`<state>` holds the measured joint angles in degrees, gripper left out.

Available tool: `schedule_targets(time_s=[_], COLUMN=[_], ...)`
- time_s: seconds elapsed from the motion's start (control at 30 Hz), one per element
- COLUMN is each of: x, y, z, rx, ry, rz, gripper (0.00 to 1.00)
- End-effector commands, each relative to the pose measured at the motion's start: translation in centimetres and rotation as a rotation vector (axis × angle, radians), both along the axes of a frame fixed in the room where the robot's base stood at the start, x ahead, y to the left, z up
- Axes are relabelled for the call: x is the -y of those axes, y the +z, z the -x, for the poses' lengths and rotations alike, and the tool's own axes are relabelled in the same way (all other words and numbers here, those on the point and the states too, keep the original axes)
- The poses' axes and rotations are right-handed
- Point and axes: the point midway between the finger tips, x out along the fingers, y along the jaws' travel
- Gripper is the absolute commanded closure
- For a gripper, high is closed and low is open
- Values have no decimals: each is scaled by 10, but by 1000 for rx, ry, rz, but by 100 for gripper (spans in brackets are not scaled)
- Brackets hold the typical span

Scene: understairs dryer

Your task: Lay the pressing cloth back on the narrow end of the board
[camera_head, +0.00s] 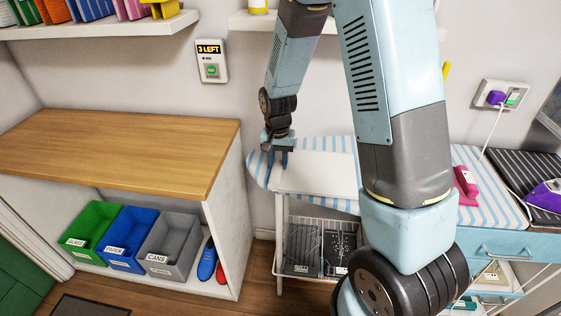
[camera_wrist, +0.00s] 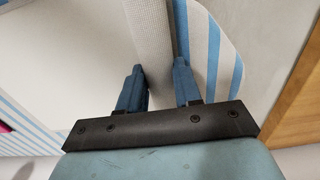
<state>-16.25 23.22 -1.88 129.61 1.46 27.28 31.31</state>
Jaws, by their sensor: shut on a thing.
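The pressing cloth (camera_head: 315,176) is a plain white sheet lying over the blue-and-white striped ironing board (camera_head: 468,215), near the board's rounded narrow end at the left. My gripper (camera_head: 277,162) points down at the cloth's left edge, just inside that narrow end. In the wrist view my gripper (camera_wrist: 160,82) is shut on a raised, textured strip of the cloth (camera_wrist: 151,35) between its blue fingers. The flat part of the cloth spreads to the left there. The striped narrow end (camera_wrist: 222,50) shows bare to the right. My arm hides the middle of the board.
A pink object (camera_head: 466,183) stands on the board to the right. A purple iron (camera_head: 546,193) rests on a dark striped pad beyond it. A wooden-topped cabinet (camera_head: 120,150) with recycling bins stands left of the board. A wire basket (camera_head: 318,245) sits underneath.

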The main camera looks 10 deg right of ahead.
Motion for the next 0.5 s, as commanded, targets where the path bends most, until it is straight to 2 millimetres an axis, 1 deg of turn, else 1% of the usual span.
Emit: schedule_targets(time_s=[0.07,0.33,0.37,0.5], x=[0,0,0,0], y=[-4,-5,-5,-5], z=[0,0,0,0], rx=[0,1,1,1], ry=[0,0,0,1], rz=[0,-1,-1,-1], gripper=[97,97,66,52])
